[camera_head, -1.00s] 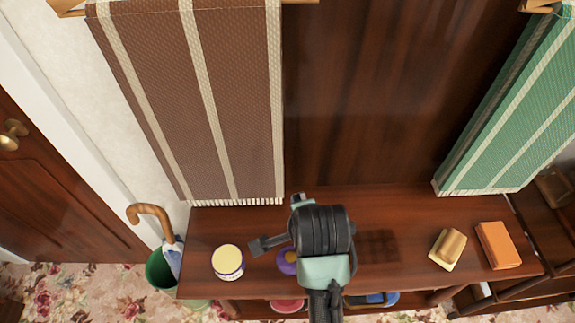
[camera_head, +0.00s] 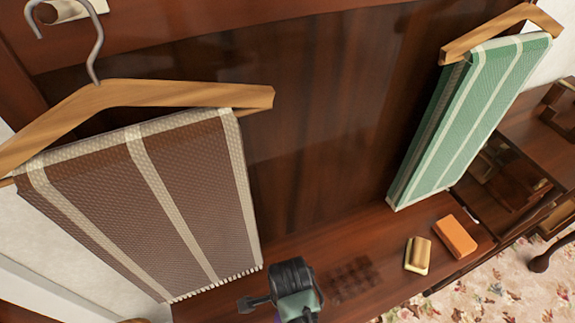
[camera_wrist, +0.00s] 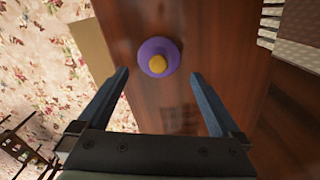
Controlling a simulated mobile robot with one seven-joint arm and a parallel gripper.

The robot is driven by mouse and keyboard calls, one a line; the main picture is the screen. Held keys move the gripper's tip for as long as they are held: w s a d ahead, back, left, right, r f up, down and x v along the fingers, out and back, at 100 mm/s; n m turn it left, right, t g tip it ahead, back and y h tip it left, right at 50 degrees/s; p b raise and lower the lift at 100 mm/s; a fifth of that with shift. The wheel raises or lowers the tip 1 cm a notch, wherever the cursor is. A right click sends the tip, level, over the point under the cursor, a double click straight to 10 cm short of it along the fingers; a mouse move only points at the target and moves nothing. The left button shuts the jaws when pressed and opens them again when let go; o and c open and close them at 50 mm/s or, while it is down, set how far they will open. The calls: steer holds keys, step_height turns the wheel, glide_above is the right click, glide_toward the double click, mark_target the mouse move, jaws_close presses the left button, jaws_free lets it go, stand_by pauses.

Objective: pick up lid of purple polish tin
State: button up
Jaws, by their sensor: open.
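The purple polish tin (camera_wrist: 146,48) shows from above in the wrist view, round, with a yellow knob (camera_wrist: 158,64) on its lid. It sits on the dark wood shelf (camera_wrist: 190,30). My gripper (camera_wrist: 160,73) is open and empty, its two fingers apart on either side of the line to the tin. The tin appears beyond the fingertips, with no visible contact. In the head view, my wrist hides most of the area around the tin.
A wooden brush (camera_head: 418,254) and an orange block (camera_head: 455,236) lie on the shelf to the right. A brown striped cloth (camera_head: 150,200) and a green striped cloth (camera_head: 470,120) hang above the shelf. Flowered carpet (camera_wrist: 40,60) lies below its edge.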

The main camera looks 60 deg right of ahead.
steer(key=shift+s+f, duration=0.15)
steer(key=shift+f, duration=2.7)
steer(key=c, duration=1.1)
